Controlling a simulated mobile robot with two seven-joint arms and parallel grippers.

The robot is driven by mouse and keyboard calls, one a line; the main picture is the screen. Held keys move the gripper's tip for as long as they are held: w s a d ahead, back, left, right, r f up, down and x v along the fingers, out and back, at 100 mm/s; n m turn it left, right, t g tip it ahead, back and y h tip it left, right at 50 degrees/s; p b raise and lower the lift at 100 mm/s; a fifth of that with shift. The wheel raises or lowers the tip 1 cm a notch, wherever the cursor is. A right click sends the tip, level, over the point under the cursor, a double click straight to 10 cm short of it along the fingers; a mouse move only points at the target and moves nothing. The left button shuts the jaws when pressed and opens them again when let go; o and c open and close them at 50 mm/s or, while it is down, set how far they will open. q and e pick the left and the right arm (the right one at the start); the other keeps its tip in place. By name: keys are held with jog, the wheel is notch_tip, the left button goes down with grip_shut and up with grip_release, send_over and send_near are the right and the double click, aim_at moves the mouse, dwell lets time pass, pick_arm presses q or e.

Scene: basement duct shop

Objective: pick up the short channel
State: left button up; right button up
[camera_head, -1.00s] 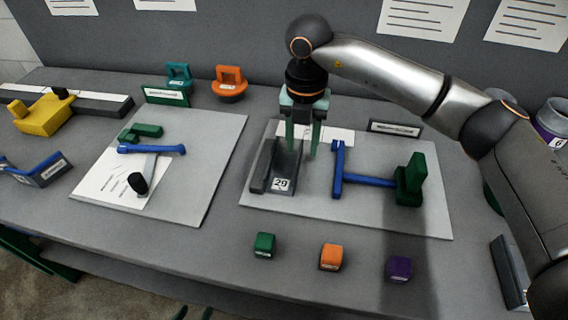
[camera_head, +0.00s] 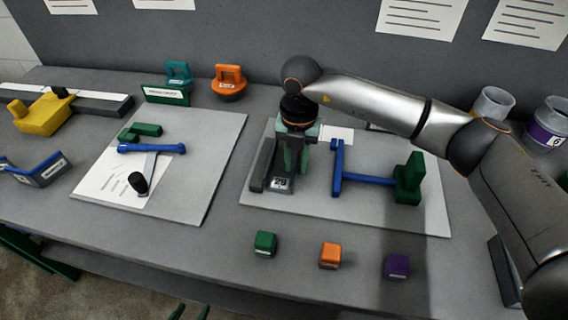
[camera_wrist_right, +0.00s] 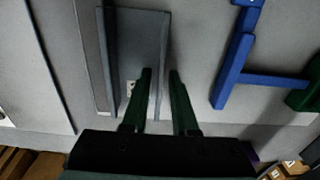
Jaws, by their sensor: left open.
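The short channel (camera_head: 262,172) is a dark grey U-shaped piece with a white number tag, lying on the right grey board. In the right wrist view the channel (camera_wrist_right: 133,45) shows its floor and two long side walls. My right gripper (camera_head: 292,172) points down at the channel's right side. In the right wrist view its green fingers (camera_wrist_right: 160,72) are apart, one on each side of the right wall; contact cannot be told. Only the green fingertips of my left gripper (camera_head: 192,313) show at the bottom edge, apart and empty.
A blue T-shaped bar (camera_head: 365,180) and green block (camera_head: 409,180) lie right of the channel on the same board (camera_head: 330,208). Green (camera_head: 264,244), orange (camera_head: 330,256) and purple (camera_head: 397,266) cubes stand in front. The left board (camera_head: 190,200) holds blue and green tools.

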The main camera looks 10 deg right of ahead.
grip_shut()
dwell(1.1)
